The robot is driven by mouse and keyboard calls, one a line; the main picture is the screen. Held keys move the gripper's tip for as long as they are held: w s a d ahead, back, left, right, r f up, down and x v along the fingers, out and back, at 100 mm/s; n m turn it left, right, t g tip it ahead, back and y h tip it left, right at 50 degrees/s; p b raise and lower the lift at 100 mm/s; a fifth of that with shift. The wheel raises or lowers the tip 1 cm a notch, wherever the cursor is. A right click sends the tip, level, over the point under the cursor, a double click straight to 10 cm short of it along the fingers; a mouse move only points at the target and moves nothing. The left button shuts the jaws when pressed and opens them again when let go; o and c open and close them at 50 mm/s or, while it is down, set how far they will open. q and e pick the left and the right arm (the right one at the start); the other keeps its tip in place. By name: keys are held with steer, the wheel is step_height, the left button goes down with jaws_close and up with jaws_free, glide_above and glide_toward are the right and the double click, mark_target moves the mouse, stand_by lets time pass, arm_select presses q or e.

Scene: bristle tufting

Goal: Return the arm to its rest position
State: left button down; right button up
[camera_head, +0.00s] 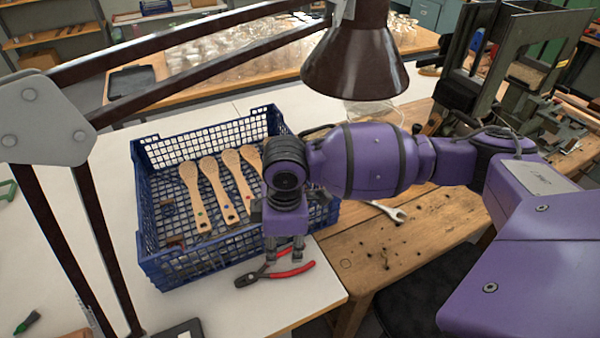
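My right arm (365,160) is purple and reaches in from the right, across the middle of the view. Its gripper (285,256) points down at the front right corner of the blue crate (185,268), just above the red-handled pliers (284,272). The two fingertips stand apart with nothing visible between them. I cannot tell whether the gripper touches the crate or pliers. Several wooden brushes (207,195) lie side by side in the crate, the rightmost partly hidden by my arm. My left gripper is out of view.
A desk lamp (355,62) hangs over the arm, its brown struts crossing the left side. A wrench (388,210) lies on the wooden bench (420,225) at right. Metal machinery (520,70) stands behind. The white table (75,215) left of the crate is mostly clear.

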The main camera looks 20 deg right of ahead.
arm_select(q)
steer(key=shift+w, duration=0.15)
